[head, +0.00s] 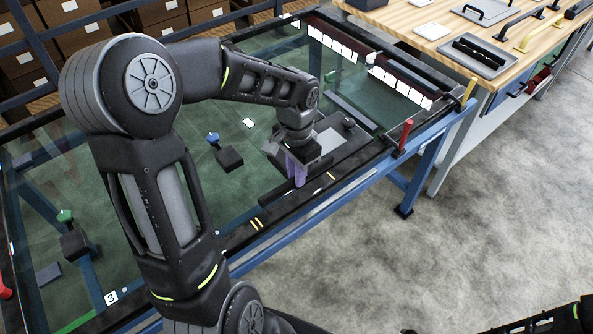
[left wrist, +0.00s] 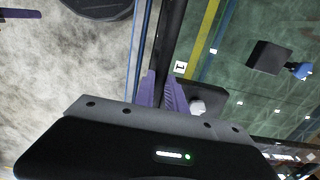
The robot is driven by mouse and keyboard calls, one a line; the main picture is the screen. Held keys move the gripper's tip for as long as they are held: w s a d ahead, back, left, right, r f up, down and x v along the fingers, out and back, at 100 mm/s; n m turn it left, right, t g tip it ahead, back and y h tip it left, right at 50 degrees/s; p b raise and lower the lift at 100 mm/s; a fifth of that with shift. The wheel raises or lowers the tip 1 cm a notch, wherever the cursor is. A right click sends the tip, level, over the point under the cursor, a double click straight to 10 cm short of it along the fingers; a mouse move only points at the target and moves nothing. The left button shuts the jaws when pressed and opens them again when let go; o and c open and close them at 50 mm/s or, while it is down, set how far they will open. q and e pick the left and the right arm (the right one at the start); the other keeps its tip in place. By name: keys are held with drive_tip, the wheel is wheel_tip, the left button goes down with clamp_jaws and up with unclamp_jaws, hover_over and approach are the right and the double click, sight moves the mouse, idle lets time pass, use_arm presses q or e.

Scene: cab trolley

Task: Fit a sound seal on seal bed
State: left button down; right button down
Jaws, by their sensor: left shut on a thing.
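My left gripper (head: 296,172), with purple fingers, is over the near edge of the glass-topped frame. It is shut on a long, thin black strip (head: 281,191), which looks like the seal. The strip runs along the near black rim (head: 240,238). In the left wrist view the strip (left wrist: 171,45) passes between the purple fingers (left wrist: 161,92) and runs out of the top. I cannot tell whether the strip touches the rim or is seated in a bed. Its soundness cannot be judged.
A blue knob (head: 213,137) and a green knob (head: 65,215) stand on the glass near black blocks. A red handle (head: 405,134) and a yellow handle (head: 468,92) rise at the right end. A wooden workbench (head: 430,15) stands at the upper right. The floor in front is clear.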

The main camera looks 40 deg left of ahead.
use_arm(q)
drive_tip(key=shift+f+b, duration=2)
drive_tip(key=shift+f, duration=0.85)
drive_tip(key=c, duration=1.3)
unclamp_jaws()
wheel_tip(320, 180, up, 8)
drive_tip(key=shift+f, duration=0.1)
drive_tip(key=shift+s+f, duration=0.1)
